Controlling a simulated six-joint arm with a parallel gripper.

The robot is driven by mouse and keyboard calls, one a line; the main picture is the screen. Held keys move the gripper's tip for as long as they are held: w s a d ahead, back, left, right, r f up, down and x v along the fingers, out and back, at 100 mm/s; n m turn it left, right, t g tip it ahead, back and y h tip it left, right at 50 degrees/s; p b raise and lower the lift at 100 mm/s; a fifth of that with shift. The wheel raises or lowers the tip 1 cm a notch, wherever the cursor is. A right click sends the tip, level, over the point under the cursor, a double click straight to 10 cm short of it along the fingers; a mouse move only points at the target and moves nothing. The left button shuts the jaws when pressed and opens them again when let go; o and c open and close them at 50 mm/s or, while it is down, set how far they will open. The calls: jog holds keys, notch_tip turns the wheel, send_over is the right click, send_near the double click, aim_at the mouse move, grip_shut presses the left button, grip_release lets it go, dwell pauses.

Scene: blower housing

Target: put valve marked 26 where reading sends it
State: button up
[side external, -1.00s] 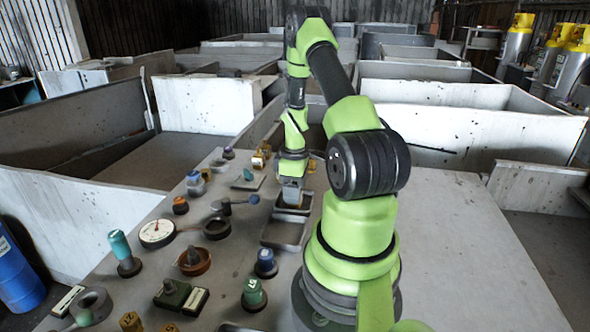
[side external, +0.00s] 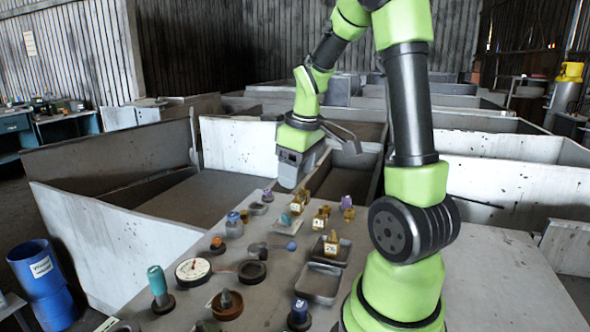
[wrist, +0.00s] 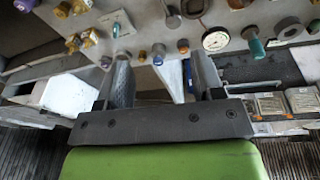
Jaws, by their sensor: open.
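A yellow valve (side external: 331,243) with a pale label, seemingly marked 26, stands in a small square grey tray (side external: 325,264). My gripper (side external: 303,165) is raised beyond the far end of the table, apart from the valve. In the wrist view my gripper (wrist: 162,62) is open, with two separated fingers and nothing held between them. A round white gauge (side external: 193,270) lies on the table to the left; it also shows in the wrist view (wrist: 215,40). Its reading is too small to make out.
Other yellow valves (side external: 320,218) stand behind the tray. A second grey tray (side external: 320,283) lies in front of it. Teal (side external: 158,285), blue (side external: 299,312) and purple (side external: 346,202) capped parts stand around. A blue bin (side external: 42,280) is left of the table. The table's right side is clear.

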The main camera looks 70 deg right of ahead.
jog(key=s+a+r+m+t+y, duration=0.1)
jog(key=s+a+r, duration=0.1)
jog(key=a, duration=0.4)
jog(key=s+a+r+t+y, duration=0.1)
jog(key=a+r+t, duration=0.1)
jog(key=a, duration=0.5)
jog(key=s+a+r+m+t+y, duration=0.1)
jog(key=s+a+r+t, duration=0.1)
jog(key=a+r, duration=0.2)
jog(key=a, duration=0.3)
jog(key=shift+s+r+m, duration=0.3)
jog(key=shift+s, duration=0.05)
